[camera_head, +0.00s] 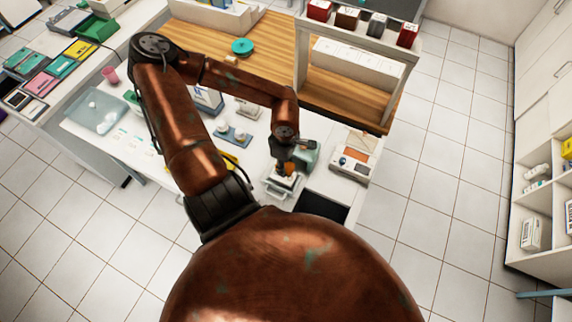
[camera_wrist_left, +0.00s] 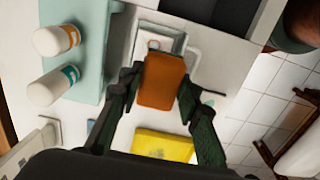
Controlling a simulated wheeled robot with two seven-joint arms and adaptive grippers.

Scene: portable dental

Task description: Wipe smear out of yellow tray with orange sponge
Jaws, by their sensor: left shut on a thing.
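The orange sponge (camera_wrist_left: 162,80) is between the fingers of my left gripper (camera_wrist_left: 157,88), which is shut on it. In the head view the sponge (camera_head: 288,169) shows small below the left gripper (camera_head: 287,160), over a pale dish on the white table. In the wrist view the yellow tray (camera_wrist_left: 163,146) lies behind the sponge, near the lower edge, apart from it and partly cut off by the gripper body. In the head view only a sliver of the yellow tray (camera_head: 231,161) shows beside my arm. I cannot make out a smear. My right gripper is not in view.
A pale dish (camera_wrist_left: 171,39) lies under and beyond the sponge. Two white bottles (camera_wrist_left: 56,40) are on a teal surface (camera_wrist_left: 88,12) at the left. A white device (camera_head: 354,157) stands right of the gripper. A dark panel (camera_head: 322,207) lies near the table's front.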

